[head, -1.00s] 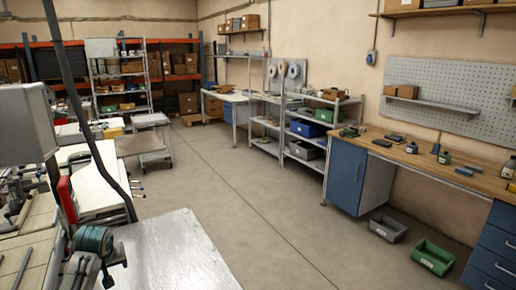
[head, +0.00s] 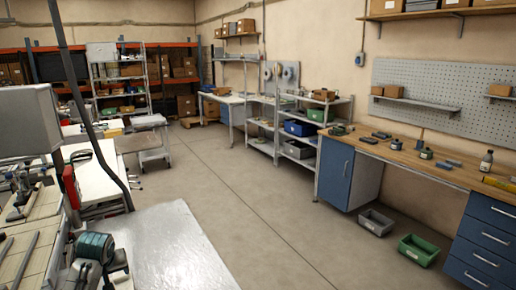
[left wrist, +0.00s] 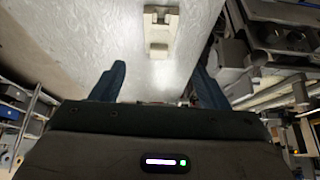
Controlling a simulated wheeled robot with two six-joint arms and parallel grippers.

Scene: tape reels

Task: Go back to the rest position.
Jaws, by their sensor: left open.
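My left gripper (left wrist: 158,78) shows in the left wrist view, with its two blue fingers spread wide apart and nothing between them. Beyond the fingertips is a pale, shiny tabletop with a small beige block-like fitting (left wrist: 158,32) on it. The head view shows a white, glossy tabletop (head: 165,250) at the lower left. A teal ribbed round part (head: 95,247) with dark pieces sits at its left edge; I cannot tell the gripper's fingers there. My right gripper is in neither view.
A wooden-topped bench (head: 400,157) with blue drawers runs along the right wall. A grey bin (head: 376,222) and a green bin (head: 418,249) lie on the floor before it. Shelving (head: 300,125) stands farther back. The floor (head: 245,200) in the middle is clear.

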